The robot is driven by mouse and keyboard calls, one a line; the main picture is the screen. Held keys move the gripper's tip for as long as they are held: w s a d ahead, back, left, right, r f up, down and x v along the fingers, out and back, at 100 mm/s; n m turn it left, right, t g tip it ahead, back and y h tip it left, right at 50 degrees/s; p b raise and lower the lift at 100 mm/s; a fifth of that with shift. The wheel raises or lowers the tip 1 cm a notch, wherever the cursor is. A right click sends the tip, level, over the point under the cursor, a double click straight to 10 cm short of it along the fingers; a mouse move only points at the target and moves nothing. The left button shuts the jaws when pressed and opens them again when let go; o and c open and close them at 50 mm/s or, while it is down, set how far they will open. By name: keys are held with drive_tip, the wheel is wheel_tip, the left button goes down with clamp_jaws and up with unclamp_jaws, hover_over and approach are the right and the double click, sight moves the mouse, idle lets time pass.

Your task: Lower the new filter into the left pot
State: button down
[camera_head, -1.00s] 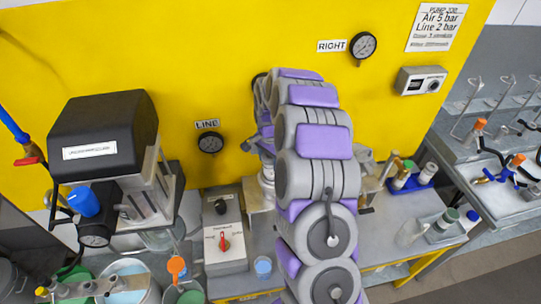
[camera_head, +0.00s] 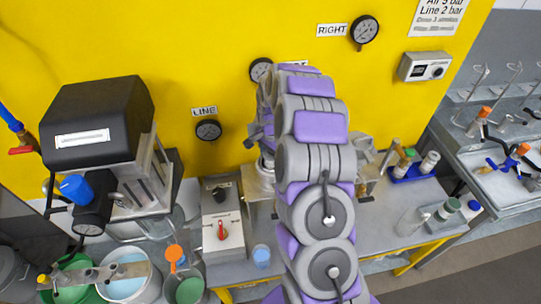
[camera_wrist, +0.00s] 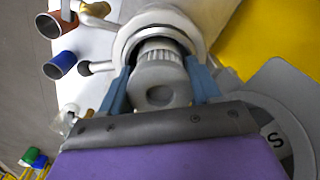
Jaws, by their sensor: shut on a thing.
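In the wrist view, the blue fingers of my gripper (camera_wrist: 158,88) are shut on the new filter, a pale grey piece with a ribbed cylindrical part (camera_wrist: 160,58). The far end of the filter lies within the round metal rim of the left pot (camera_wrist: 125,40). How deep it sits cannot be told. In the head view, my arm hides the filter and most of my gripper. Part of the left pot (camera_head: 264,172) shows just left of the arm.
A control box (camera_head: 222,225) with a red knob and a black pump unit (camera_head: 98,125) stand left. Gauges hang on the yellow wall (camera_head: 200,50). Bottles in a blue tray (camera_head: 412,172) stand right.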

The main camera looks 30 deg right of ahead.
drive_tip(key=shift+d+f, duration=0.15)
drive_tip(key=shift+d, duration=0.05)
drive_tip(key=shift+s+a+f, duration=0.1)
drive_tip(key=shift+a+f, duration=0.1)
drive_tip(key=shift+s+f, duration=0.1)
drive_tip(key=shift+f, duration=0.05)
